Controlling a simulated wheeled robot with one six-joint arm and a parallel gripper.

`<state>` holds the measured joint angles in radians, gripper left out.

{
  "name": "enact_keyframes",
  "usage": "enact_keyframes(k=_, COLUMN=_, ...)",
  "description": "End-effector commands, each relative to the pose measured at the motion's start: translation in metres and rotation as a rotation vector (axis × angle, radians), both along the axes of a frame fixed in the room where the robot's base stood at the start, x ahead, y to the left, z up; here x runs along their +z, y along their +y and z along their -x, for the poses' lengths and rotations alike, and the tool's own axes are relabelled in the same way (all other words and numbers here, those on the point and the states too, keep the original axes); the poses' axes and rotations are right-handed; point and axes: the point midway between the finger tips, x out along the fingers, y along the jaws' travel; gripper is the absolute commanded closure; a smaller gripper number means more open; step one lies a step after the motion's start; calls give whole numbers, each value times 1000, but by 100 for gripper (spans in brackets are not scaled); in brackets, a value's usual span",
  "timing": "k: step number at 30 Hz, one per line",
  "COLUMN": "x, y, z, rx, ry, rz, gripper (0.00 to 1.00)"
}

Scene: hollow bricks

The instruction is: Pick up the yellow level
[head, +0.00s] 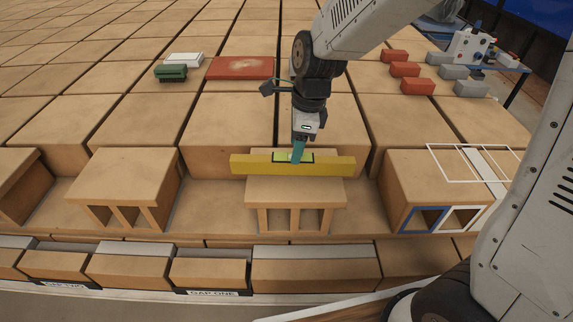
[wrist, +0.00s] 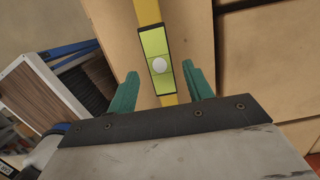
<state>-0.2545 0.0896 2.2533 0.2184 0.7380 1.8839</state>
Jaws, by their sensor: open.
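The yellow level (head: 335,166) is a long bar with a bright green vial window, lying across the top of a hollow brick (head: 295,195) in the head view. My gripper (head: 299,154) points down at the middle of the level. In the wrist view the level (wrist: 147,12) runs between the two green fingers of my gripper (wrist: 160,90), with its vial window and a white round bubble near the middle. The fingers stand apart on either side of the level, with a visible gap on each side. The fingertips' height against the level is hard to tell.
A hollow brick (head: 125,185) stands at left and another (head: 425,180) at right, with white and blue outlines by it. Behind lie a red slab (head: 240,68), a green block (head: 170,72) and several red and grey small bricks. A row of bricks (head: 315,270) runs along the front.

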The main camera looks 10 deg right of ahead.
Motion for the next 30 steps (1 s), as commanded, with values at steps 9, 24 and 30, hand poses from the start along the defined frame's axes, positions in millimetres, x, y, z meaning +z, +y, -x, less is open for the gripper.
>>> enact_keyframes(k=9, x=-40, y=8, z=-1, rx=1, ry=2, rz=1, gripper=49)
enact_keyframes(k=24, x=-42, y=9, z=-2, rx=1, ry=0, rz=0, gripper=100)
enact_keyframes(k=30, x=-41, y=9, z=-2, rx=1, ry=-1, rz=0, gripper=100)
